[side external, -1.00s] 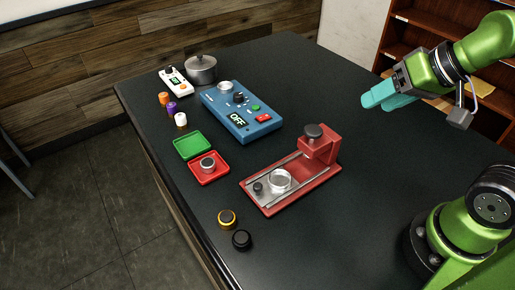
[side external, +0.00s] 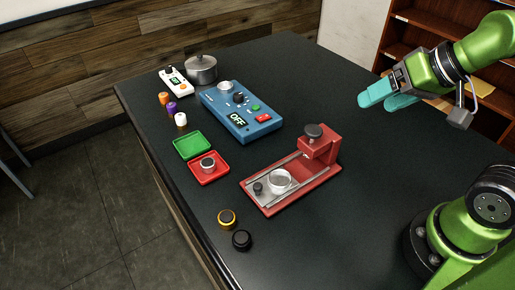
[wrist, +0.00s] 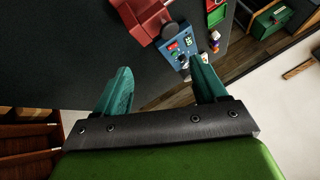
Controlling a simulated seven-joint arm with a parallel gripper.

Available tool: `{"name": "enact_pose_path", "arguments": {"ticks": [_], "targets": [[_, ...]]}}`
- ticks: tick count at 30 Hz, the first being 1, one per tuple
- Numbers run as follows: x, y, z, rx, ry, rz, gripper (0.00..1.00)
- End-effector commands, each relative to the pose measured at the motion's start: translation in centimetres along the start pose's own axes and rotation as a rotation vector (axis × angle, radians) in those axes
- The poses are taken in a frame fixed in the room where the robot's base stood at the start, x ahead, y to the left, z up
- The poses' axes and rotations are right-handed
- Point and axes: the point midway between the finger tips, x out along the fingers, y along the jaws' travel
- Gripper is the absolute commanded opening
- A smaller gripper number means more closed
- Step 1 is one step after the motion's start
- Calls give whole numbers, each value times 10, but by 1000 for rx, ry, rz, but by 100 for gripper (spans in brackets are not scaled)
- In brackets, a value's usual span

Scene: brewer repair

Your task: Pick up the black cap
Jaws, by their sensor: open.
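The black cap (side external: 241,240) lies on the dark table near its front edge, just below a yellow-ringed black cap (side external: 227,218) in the side view. The two are close together. My gripper (side external: 381,98) is up at the right, above the table's far right part, well away from the cap. Its teal fingers are spread apart with nothing between them. The wrist view also shows my gripper (wrist: 160,85) open and empty; the black cap does not show clearly there.
A red press fixture (side external: 318,172) with a clear round part stands mid-table. Behind are a blue control box (side external: 240,112), a grey pot (side external: 201,69) and a white device (side external: 174,81). A green tray (side external: 192,145) and a red tray (side external: 222,178) sit left. The table's right side is clear.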

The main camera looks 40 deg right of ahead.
Motion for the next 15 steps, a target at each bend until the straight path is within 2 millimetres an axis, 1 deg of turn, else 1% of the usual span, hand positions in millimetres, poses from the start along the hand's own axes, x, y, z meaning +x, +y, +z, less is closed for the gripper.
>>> {"name": "enact_pose_path", "arguments": {"ticks": [2,4,5,7,8,11,12,14,15], "targets": [[1,-2,2,-10,-6,-6,71],[9,-8,9,-37,-51,-11,71],[13,-13,12,-54,-76,-13,71],[24,-29,16,-115,-139,-21,71],[29,-38,17,-147,-170,-23,71],[48,-75,25,-273,-286,-22,71],[56,-91,29,-325,-331,-19,71],[67,-115,38,-401,-394,-10,71],[75,-131,46,-452,-433,-3,71]]}}
